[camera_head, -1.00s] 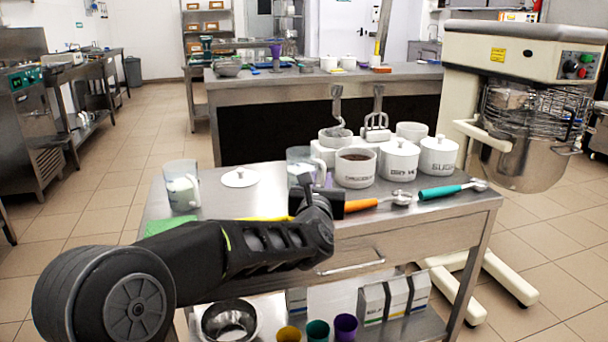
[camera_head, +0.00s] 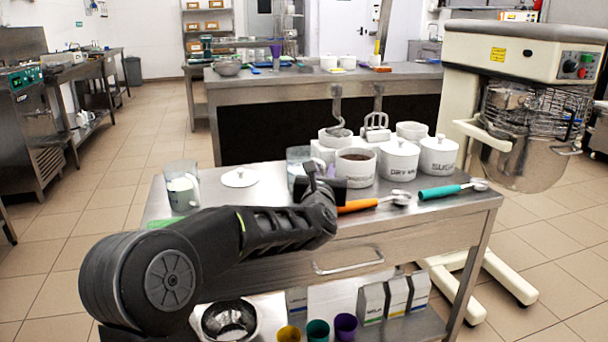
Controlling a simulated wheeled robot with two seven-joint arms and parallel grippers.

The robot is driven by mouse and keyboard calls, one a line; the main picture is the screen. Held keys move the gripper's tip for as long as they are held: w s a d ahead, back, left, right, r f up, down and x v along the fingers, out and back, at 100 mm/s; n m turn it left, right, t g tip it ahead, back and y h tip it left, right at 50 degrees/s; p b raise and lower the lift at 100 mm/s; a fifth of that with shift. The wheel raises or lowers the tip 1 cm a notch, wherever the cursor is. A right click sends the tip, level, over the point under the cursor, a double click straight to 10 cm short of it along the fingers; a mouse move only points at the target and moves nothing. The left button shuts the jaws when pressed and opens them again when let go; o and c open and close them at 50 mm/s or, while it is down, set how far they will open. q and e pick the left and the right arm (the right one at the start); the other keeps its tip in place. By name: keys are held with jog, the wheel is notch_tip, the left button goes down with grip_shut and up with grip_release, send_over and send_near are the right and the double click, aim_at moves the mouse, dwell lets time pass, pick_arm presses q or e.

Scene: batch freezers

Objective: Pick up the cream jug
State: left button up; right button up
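Two clear jugs with pale contents stand on the steel table (camera_head: 425,212). One jug (camera_head: 182,187) is at the table's left end, upright and clear of my arm. The other jug (camera_head: 297,156) is near the middle, partly hidden behind my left gripper (camera_head: 311,178). I cannot tell from their looks which is the cream jug. My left gripper is at the front of the middle jug, seen from behind; its fingers are mostly hidden, and contact with the jug cannot be told. My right gripper is not in view.
A white lid (camera_head: 239,177) lies between the jugs. A brown-filled pot (camera_head: 355,167) and lidded white pots (camera_head: 398,161) stand right of the gripper. Orange (camera_head: 358,205) and teal (camera_head: 440,191) scoops lie in front. A mixer (camera_head: 525,100) stands at the right.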

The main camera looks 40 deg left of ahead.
pick_arm(q)
grip_shut()
jog(key=shift+r, duration=0.1)
dwell(1.3)
